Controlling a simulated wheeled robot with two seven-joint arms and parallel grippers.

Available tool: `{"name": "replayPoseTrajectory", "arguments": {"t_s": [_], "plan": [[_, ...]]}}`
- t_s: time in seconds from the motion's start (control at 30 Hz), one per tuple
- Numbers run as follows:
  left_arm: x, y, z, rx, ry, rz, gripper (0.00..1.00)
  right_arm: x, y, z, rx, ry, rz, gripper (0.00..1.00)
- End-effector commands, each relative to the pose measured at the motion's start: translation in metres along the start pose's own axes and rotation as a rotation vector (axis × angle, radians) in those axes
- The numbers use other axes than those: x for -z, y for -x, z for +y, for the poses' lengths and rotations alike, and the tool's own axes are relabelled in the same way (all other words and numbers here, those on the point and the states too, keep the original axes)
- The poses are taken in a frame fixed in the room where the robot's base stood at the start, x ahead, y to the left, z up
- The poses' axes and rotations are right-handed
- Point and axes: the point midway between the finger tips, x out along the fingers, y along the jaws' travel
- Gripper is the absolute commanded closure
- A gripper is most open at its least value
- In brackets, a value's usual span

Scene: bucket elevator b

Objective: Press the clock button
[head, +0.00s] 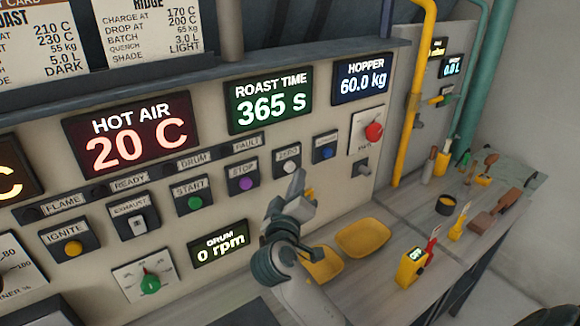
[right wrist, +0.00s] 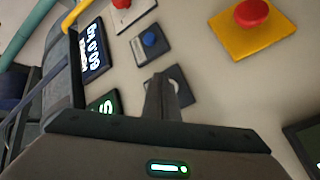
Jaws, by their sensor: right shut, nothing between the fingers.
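A row of push buttons on dark plates runs along the cream panel. None has a label I can clearly read as clock. A white button (head: 289,168) with a small blurred label sits below the roast time display (head: 268,100). A blue button (head: 326,152) is to its right; it also shows in the right wrist view (right wrist: 150,39). My right gripper (head: 297,178) is shut and empty, its tips just below the white button in the picture. In the right wrist view the fingers (right wrist: 158,88) overlap a dark plate (right wrist: 180,84) and hide its middle; contact cannot be told.
A purple stop button (head: 246,183) and green start button (head: 195,202) lie left. A red button on a yellow plate (right wrist: 262,38) is near the fingers in the wrist view. Yellow trays (head: 363,238) and tools stand on the counter. A yellow pipe (head: 412,110) rises at right.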

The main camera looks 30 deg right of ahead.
Motion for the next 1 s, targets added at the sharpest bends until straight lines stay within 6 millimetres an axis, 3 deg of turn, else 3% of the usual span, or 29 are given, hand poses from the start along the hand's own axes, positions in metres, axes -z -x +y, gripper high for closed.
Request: {"name": "replayPoseTrajectory", "arguments": {"t_s": [1.0], "plan": [[-0.0003, -0.0025, -0.0004, 0.000, 0.000, 0.000, 0.00, 0.0058, -0.0076, -0.0054, 0.000, 0.000, 0.000, 1.00]]}}
